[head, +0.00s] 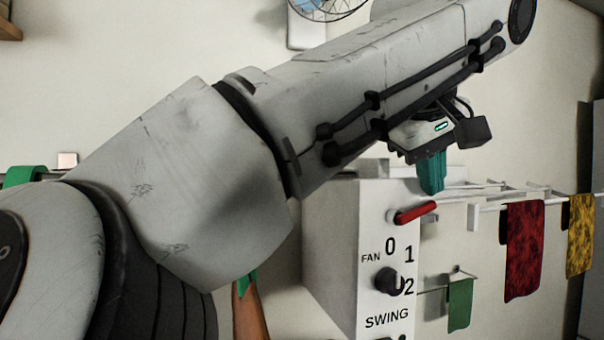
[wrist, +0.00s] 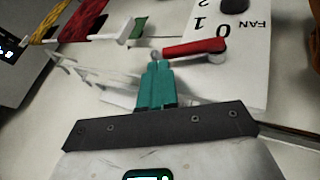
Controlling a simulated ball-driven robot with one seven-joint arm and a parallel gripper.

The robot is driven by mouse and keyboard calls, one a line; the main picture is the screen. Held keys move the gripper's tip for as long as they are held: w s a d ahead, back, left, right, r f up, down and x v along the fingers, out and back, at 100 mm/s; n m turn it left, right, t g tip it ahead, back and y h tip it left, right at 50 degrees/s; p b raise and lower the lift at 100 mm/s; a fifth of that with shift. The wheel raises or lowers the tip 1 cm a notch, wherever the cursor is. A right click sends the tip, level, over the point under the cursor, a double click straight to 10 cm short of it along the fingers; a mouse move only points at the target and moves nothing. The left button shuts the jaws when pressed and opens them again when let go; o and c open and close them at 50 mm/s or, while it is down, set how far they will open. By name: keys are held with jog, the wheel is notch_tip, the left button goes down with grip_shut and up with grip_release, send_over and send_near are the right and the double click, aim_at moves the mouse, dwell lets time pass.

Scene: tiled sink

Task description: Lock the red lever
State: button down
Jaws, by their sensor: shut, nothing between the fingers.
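The red lever (head: 416,212) is on the white box marked with a fan dial, near the top of its front face. In the head view it lies nearly level, its right end slightly raised. My gripper (head: 432,188) has teal fingers that are shut and empty, just above the lever. In the wrist view the red lever (wrist: 195,47) lies just beyond and to the right of the gripper (wrist: 156,66).
The white control box (head: 330,240) carries a black dial (head: 388,281) below the lever. A wall rack (head: 500,190) holds a red cloth (head: 523,250) and a yellow cloth (head: 580,235). A green cloth (head: 459,304) hangs lower.

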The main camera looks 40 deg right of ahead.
jog(key=shift+w+a+f, duration=0.1)
jog(key=shift+a+f, duration=0.05)
jog(key=shift+a, duration=0.3)
jog(key=shift+w+a+f, duration=0.1)
jog(key=shift+a+f, duration=0.05)
jog(key=shift+a, duration=0.25)
